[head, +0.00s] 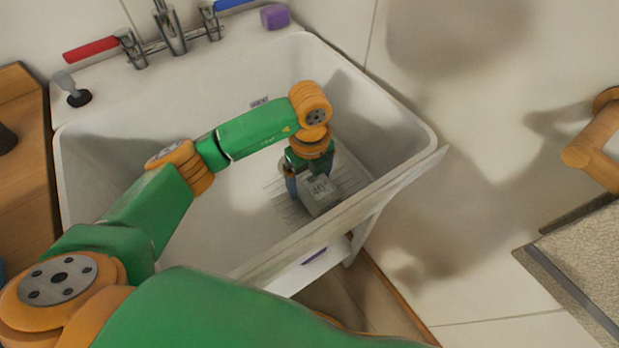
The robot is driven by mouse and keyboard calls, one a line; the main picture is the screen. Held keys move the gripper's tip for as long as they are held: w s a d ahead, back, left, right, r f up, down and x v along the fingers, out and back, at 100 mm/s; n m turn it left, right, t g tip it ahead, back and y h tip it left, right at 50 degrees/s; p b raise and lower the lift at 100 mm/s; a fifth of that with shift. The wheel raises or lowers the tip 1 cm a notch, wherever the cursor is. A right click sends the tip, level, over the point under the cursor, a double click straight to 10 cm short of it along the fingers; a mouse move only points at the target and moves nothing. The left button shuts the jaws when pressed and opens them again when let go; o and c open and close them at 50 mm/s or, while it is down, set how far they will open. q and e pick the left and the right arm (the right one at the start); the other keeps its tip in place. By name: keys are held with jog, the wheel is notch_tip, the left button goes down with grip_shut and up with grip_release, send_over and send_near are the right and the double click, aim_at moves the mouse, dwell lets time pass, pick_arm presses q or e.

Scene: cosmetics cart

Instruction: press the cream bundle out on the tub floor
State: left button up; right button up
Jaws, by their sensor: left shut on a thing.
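The white tub (225,85) is a deep sink in the middle of the head view. My left arm reaches into it from the left and bends down near its right side. The fingertips are partly hidden. My right gripper is not in view.
Taps with a red handle (90,48) and a blue handle stand at the tub's back edge. A purple block (275,16) sits on the back ledge, and a dark stopper (79,97) at the left. The tub's front wall rises close to my gripper.

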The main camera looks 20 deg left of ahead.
pick_arm(q)
jog(key=shift+f+b, duration=0.5)
jog(key=shift+f, duration=0.1)
dwell(0.3)
jog(key=shift+s+f, duration=0.1)
dwell(0.9)
jog(key=shift+p, duration=0.35)
dwell(1.3)
dwell(1.1)
dwell(0.7)
